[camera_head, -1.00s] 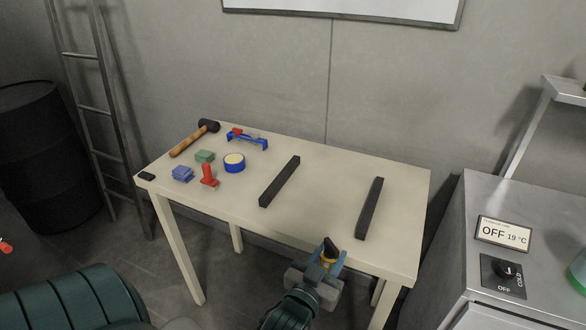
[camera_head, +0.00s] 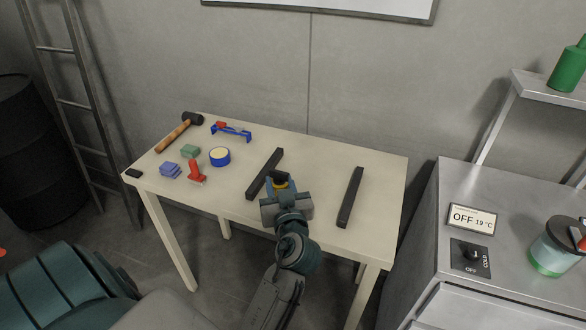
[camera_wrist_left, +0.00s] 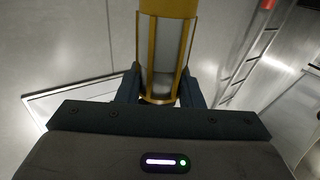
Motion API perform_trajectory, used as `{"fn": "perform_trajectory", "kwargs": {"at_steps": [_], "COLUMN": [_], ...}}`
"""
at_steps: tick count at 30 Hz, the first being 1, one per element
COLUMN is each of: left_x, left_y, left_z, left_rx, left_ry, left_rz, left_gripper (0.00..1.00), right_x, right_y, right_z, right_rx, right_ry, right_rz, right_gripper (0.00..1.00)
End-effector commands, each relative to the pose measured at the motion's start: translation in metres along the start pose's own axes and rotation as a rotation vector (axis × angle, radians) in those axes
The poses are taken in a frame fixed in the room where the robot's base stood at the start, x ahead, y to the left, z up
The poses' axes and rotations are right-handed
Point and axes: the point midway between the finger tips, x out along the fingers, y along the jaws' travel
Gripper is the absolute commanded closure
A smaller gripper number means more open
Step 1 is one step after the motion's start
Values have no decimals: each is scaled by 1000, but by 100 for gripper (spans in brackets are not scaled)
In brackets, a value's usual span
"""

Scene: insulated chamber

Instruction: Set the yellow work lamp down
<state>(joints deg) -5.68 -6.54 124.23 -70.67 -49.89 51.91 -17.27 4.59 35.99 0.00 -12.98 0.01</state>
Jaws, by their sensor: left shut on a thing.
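The yellow work lamp (camera_wrist_left: 167,40) has yellow bars around a pale tube. My left gripper (camera_wrist_left: 158,88) is shut on it in the left wrist view. In the head view my left gripper (camera_head: 280,188) covers most of the lamp; a little yellow (camera_head: 281,185) and a dark top show between its fingers. The gripper is over the front part of the pale table (camera_head: 317,225), beside the near end of the left black bar. I cannot tell how high the lamp is above the tabletop. My right gripper is not in view.
Two black bars (camera_head: 262,177) (camera_head: 350,197) lie on the table with bare surface between them. A mallet (camera_head: 172,138), blue tape roll (camera_head: 220,157), red tool (camera_head: 195,173) and sponge-like blocks (camera_head: 190,151) are at the left. A metal cabinet (camera_head: 500,200) stands right.

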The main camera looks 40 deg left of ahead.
Motion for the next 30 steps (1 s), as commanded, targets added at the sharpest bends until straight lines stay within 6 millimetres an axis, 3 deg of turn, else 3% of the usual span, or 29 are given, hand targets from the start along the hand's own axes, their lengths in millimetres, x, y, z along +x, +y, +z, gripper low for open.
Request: {"fn": "perform_trajectory", "kwargs": {"at_steps": [4,10,16,23,30], "left_x": [31,56,69,68,68], "left_y": [28,51,63,62,62], "left_z": [-2,5,6,40,44], "left_rx": [4,2,1,3,0], "left_ry": [2,0,0,-3,0], "left_rz": [0,1,2,1,2], "left_gripper": [100,100,100,100,100], "right_x": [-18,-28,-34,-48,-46], "right_y": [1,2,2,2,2], "right_z": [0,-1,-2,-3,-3], "right_rx": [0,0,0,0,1], "right_ry": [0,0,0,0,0], "right_rz": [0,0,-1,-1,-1], "right_gripper": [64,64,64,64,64]}}
